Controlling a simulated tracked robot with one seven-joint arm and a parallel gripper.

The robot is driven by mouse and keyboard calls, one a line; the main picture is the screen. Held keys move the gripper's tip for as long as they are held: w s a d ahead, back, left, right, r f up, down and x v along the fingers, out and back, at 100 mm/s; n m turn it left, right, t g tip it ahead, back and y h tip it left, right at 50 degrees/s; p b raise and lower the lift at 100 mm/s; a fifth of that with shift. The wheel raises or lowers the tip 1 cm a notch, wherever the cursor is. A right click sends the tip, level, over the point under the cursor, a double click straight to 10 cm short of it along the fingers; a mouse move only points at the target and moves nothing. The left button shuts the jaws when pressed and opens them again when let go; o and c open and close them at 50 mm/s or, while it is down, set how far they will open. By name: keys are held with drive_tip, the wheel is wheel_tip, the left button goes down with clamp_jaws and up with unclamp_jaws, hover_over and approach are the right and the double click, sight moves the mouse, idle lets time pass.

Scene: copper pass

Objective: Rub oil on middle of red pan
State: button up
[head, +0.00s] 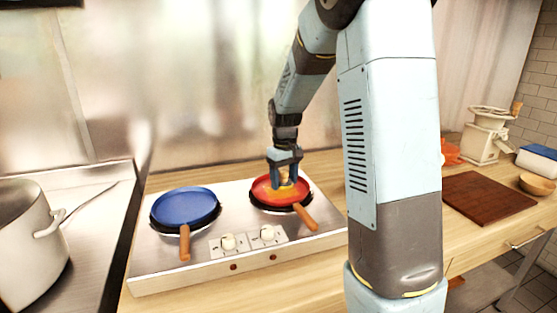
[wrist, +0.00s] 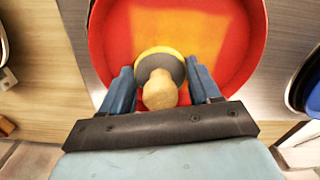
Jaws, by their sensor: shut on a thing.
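The red pan (head: 263,194) sits on the right burner of the hob, its wooden handle toward the front right. It fills the middle of the wrist view (wrist: 112,35). A lighter orange-yellow patch (wrist: 190,32) shows on its floor. My gripper (head: 285,184) points down into the pan. It is shut on a round oiling pad with a wooden knob (wrist: 160,90), a grey top and a yellow rim. The pad is over the pan floor, near one side in the wrist view. Whether its underside touches the pan is hidden.
A blue pan (head: 186,207) sits on the left burner. Two white knobs (head: 228,242) are on the hob's front. A large pot (head: 28,250) stands far left. A dark cutting board (head: 487,204), a cream grinder (head: 487,135) and a wooden bowl (head: 537,184) are on the right counter.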

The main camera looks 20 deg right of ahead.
drive_tip(key=shift+a, duration=1.8)
wheel_tip(320, 180, up, 8)
drive_tip(key=shift+s+d, duration=0.1)
drive_tip(key=shift+s, duration=0.05)
